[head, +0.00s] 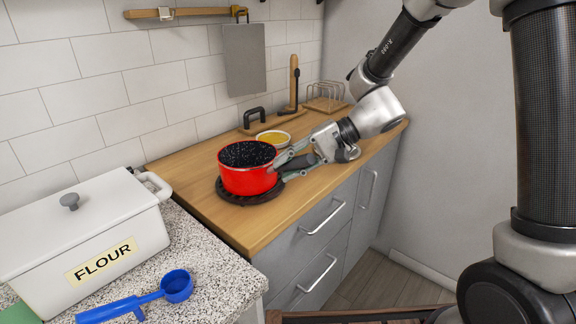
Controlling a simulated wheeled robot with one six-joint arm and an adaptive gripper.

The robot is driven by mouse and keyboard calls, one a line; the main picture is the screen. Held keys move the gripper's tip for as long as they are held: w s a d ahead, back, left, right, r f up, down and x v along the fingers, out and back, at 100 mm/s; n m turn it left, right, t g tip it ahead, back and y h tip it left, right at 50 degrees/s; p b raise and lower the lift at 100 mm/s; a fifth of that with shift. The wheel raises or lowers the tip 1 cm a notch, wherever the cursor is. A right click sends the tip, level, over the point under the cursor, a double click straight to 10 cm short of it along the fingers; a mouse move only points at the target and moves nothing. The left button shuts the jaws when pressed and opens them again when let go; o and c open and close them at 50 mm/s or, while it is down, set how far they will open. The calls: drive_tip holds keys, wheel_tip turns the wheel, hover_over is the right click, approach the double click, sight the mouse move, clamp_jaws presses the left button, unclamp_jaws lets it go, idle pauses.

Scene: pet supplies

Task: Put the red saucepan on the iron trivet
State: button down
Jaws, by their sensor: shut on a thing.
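The red saucepan (248,179), with a dark speckled inside, is upright at the middle of the wooden counter. It is over the dark round iron trivet (246,199), whose rim shows around the pan's base. The pan appears to rest on it, though I cannot tell if a small gap remains. My gripper (292,162) comes in from the right and is shut on the saucepan's dark handle, which is partly hidden by the fingers.
A small bowl of yellow contents (273,137) stands close behind the gripper. A wire rack (325,97) is at the back right. A white flour bin (85,240) and blue scoop (176,287) are on the speckled counter. Bare wood (240,228) lies in front of the trivet.

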drive_tip(key=c, duration=1.2)
unclamp_jaws()
drive_tip(key=shift+f, duration=0.1)
drive_tip(key=shift+c, duration=0.2)
drive_tip(key=shift+d, duration=0.1)
drive_tip(key=s+v, duration=0.1)
drive_tip(key=v, duration=1.1)
drive_tip(key=s+d+r+n+t+h, duration=0.1)
drive_tip(key=s+d+h, duration=0.5)
drive_tip(key=d, duration=0.6)
drive_tip(key=s+d+r+t+h, duration=0.3)
drive_tip(key=s+d+t+h, duration=0.1)
drive_tip(key=s+d, duration=0.7)
drive_tip(key=shift+d+n+h, duration=0.4)
drive_tip(key=shift+d+h, duration=0.5)
